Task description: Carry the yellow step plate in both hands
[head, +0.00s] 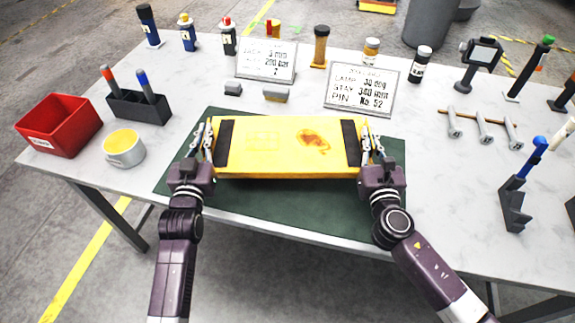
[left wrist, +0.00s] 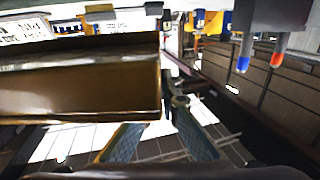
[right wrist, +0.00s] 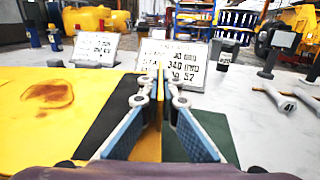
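The yellow step plate (head: 265,148) is a long slab with a dark strip near each end and a brown stain on top. It lies lengthwise between my grippers, over the dark green mat (head: 260,196); I cannot tell whether it touches the mat. My left gripper (head: 208,140) is shut on its left end; in the left wrist view the plate (left wrist: 80,85) hides part of one finger. My right gripper (head: 368,142) is shut on its right end. In the right wrist view its fingers (right wrist: 161,92) stand either side of the plate's thin yellow edge.
A red bin (head: 60,122), a yellow-topped cup (head: 124,148) and a dark marker holder (head: 138,106) stand left. Two sign plates (head: 362,90) and several bottles stand behind. The mat's front strip is clear.

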